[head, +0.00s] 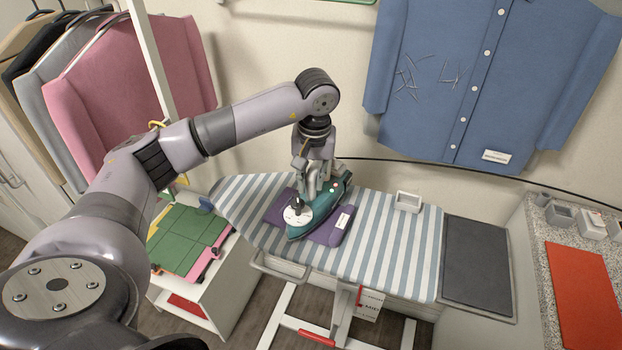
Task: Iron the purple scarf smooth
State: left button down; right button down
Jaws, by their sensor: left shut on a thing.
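The purple scarf (329,235) lies folded on the striped ironing board (384,241), with a small white label near its right edge. A teal iron (328,204) with a whitish round part rests on or just over the scarf and covers much of its middle. My left gripper (309,193) reaches down from above and is shut on the iron. Whether the iron touches the cloth cannot be told, and creases under it are hidden. My right gripper is not in view.
A small white tray (407,202) sits on the board, right of the iron. A dark grey pad (476,264) adjoins the board's right end. A counter with a red mat (582,290) stands at right. A cable runs behind.

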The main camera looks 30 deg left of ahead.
pick_arm(q)
jog(key=shift+r+p, duration=1.3)
jog(key=shift+r, duration=1.45)
jog(key=shift+r+p, duration=0.95)
jog(key=shift+r, duration=0.6)
